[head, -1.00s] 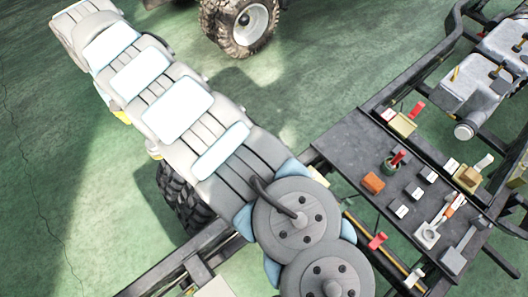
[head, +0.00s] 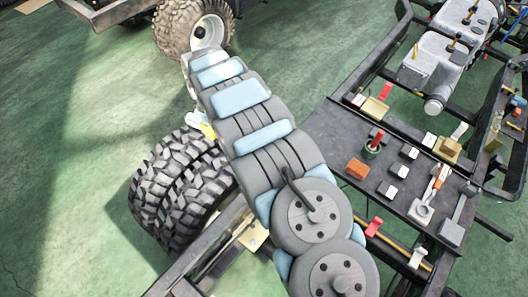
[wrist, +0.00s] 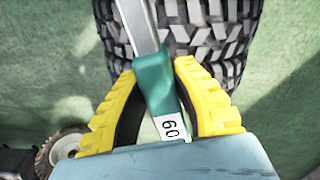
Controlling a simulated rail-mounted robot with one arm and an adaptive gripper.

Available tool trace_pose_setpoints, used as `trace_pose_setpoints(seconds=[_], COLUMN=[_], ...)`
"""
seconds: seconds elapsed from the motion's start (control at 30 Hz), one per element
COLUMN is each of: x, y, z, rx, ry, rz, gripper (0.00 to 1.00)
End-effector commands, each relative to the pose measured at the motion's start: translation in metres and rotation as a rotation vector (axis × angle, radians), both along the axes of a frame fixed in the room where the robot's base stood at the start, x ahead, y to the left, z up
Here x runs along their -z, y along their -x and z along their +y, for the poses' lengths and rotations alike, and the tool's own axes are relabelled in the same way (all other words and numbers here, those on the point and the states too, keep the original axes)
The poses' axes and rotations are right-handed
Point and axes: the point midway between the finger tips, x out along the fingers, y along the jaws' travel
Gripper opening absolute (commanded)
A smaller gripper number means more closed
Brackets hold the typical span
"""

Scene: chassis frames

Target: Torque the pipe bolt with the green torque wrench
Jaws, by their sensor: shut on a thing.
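In the wrist view my gripper (wrist: 155,76) has its two yellow, ribbed fingers closed around the green handle of the torque wrench (wrist: 158,92). A white label on the handle reads what looks like 60. Its silver shaft (wrist: 138,25) runs up out of the picture, so the wrench's far end is hidden. A large black tire (wrist: 210,35) lies beyond the wrench. In the head view my arm mostly hides the gripper and wrench. A grey metal pipe end (head: 435,104) juts from the chassis at upper right. I cannot make out which bolt is the pipe bolt.
A dark tool shelf (head: 335,125) on the chassis holds an orange block (head: 357,168), a red-handled tool in a green holder (head: 374,145) and several small labelled blocks. Big double tires (head: 180,190) stand left of my arm. Open green floor (head: 60,150) lies at left.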

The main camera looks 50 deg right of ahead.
Motion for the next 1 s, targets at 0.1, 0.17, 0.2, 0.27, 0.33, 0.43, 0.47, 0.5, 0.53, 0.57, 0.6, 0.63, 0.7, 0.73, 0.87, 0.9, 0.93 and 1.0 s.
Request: trace_pose_setpoints(seconds=[0.1,0.17,0.2,0.27,0.33,0.43,0.47,0.5,0.53,0.57,0.6,0.63,0.7,0.73,0.87,0.9,0.93,1.0], x=[0.037,0.053,0.062,0.076,0.09,0.105,0.108,0.112,0.114,0.116,0.118,0.119,0.122,0.123,0.13,0.133,0.135,0.141], y=[0.033,0.049,0.059,0.076,0.092,0.11,0.115,0.12,0.123,0.126,0.128,0.129,0.131,0.131,0.131,0.131,0.131,0.132], z=[-0.032,-0.047,-0.055,-0.068,-0.079,-0.091,-0.094,-0.097,-0.099,-0.1,-0.102,-0.103,-0.104,-0.104,-0.104,-0.104,-0.104,-0.104], rx=[-0.02,-0.036,-0.048,-0.06,-0.077,-0.096,-0.1,-0.106,-0.108,-0.112,-0.116,-0.118,-0.12,-0.121,-0.121,-0.121,-0.12,-0.12], ry=[-0.003,-0.001,0.0,-0.001,0.0,-0.001,0.0,0.0,0.001,0.002,0.003,0.003,0.003,0.003,0.003,0.004,0.003,0.003], rz=[0.01,0.009,0.011,0.015,0.016,0.018,0.019,0.019,0.018,0.018,0.018,0.018,0.018,0.018,0.018,0.018,0.018,0.018], gripper=[0.0,0.0,0.0,0.0,0.0,0.0,0.0,0.0,0.0,0.0,0.0,0.0,0.0,0.0,0.0,0.0,0.0,0.0])
